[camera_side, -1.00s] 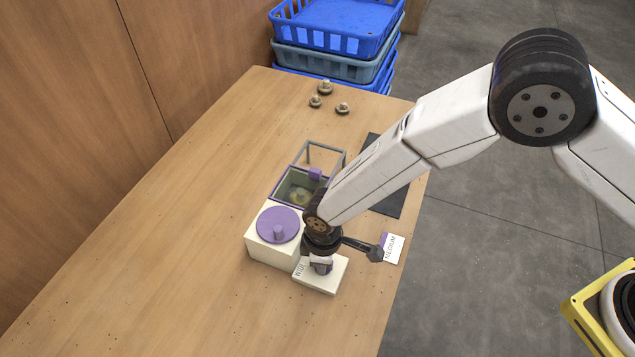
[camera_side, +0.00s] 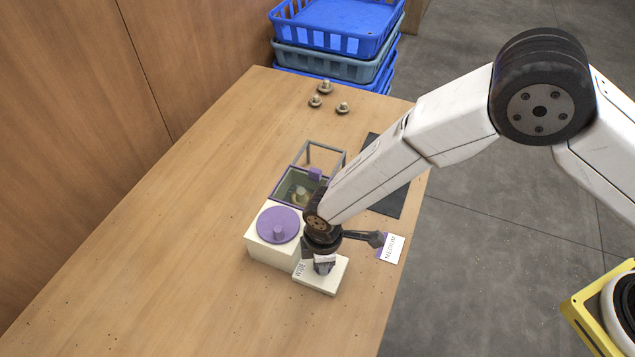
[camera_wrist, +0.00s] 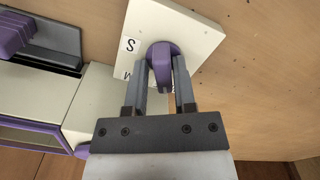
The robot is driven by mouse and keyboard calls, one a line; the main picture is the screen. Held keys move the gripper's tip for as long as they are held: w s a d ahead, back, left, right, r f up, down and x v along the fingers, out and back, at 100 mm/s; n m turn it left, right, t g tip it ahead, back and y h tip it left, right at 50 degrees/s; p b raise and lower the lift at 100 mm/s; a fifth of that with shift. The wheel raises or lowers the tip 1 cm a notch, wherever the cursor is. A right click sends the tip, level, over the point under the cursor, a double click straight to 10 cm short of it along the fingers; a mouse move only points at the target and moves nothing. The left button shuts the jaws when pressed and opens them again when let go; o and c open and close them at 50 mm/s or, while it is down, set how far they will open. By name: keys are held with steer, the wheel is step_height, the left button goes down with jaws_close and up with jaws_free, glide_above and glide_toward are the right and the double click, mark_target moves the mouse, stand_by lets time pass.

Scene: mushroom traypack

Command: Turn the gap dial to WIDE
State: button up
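The gap dial is a cream plate (camera_side: 325,280) with a purple knob (camera_wrist: 162,66) on it. In the wrist view an "S" label and part of a "W" show left of the knob. My gripper (camera_wrist: 163,68) points down over the plate, its grey fingers on both sides of the knob's narrow grip and lined up with it.
A cream box with a round purple lid (camera_side: 278,225) stands left of the dial, a purple-rimmed clear bin (camera_side: 297,187) behind it. A "MEDIUM" card (camera_side: 391,249) lies to the right. Several mushrooms (camera_side: 325,87) sit far back. The table's left and front are clear.

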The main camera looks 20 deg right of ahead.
steer(key=shift+s+d+f, duration=0.15)
steer(key=shift+s, duration=0.25)
steer(key=shift+w+r, duration=0.2)
steer(key=shift+r, duration=2.1)
steer(key=shift+w+r, duration=0.1)
steer(key=w+d+r+m+t, duration=0.1)
steer(key=d+r+m, duration=0.35)
steer(key=d, duration=0.45)
steer(key=w+d+r+m, duration=0.1)
steer(key=d+r+m, duration=0.2)
steer(key=d+r, duration=0.45)
steer(key=s+d+r+m, duration=0.2)
steer(key=s+d+m, duration=0.1)
steer(key=d, duration=0.5)
steer(key=s+d+r+m+t, duration=0.1)
steer(key=s+d+m, duration=0.3)
steer(key=s+d, duration=0.2)
steer(key=shift+d+r+t, duration=0.3)
steer(key=shift+d+r, duration=0.1)
steer(key=shift+d, duration=0.5)
